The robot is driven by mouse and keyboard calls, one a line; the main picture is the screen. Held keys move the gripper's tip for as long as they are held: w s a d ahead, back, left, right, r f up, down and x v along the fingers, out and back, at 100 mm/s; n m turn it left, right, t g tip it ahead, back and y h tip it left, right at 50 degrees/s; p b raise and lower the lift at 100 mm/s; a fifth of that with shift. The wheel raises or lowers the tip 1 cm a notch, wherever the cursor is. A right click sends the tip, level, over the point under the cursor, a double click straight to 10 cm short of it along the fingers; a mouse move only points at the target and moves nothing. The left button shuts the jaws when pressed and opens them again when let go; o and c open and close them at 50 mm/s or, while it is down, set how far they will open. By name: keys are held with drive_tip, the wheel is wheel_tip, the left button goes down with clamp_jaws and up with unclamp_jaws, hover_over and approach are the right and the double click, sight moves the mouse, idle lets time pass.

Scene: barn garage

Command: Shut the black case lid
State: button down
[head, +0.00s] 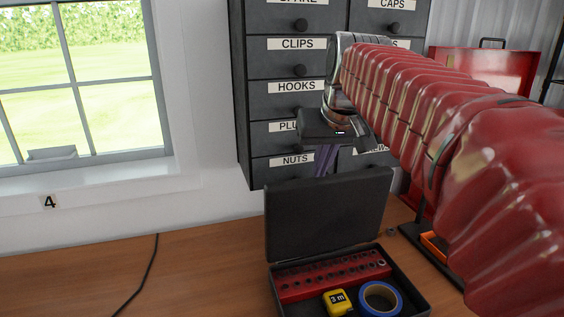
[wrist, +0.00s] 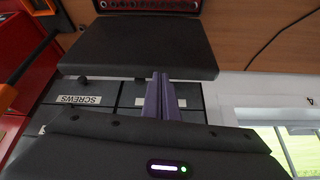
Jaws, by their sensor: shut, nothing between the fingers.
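The black case (head: 412,293) sits on the wooden bench, its lid (head: 325,215) standing open and roughly upright at the back. In the wrist view the lid (wrist: 140,48) shows as a dark panel just beyond the fingers. My gripper (head: 324,174) has purple fingers pointing down at the lid's top edge; they are shut and empty. In the wrist view the fingers (wrist: 160,76) overlap the lid's edge. The tips seem to be at or behind that edge; I cannot tell whether they touch it.
The case holds a red socket rack (head: 330,278), a yellow tape measure (head: 337,302) and a blue tape roll (head: 380,298). Labelled drawers (head: 280,102) hang behind my gripper. A red toolbox (head: 490,70) stands at right. The bench (head: 205,270) left of the case is clear except for a cable (head: 148,272).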

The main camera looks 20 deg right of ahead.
drive_tip(key=w+d+r, duration=0.3)
drive_tip(key=w+d, duration=0.2)
drive_tip(key=shift+w+d+r+m, duration=0.15)
drive_tip(key=shift+w+r+m, duration=0.15)
drive_tip(key=shift+f, duration=0.1)
drive_tip(key=x, duration=1)
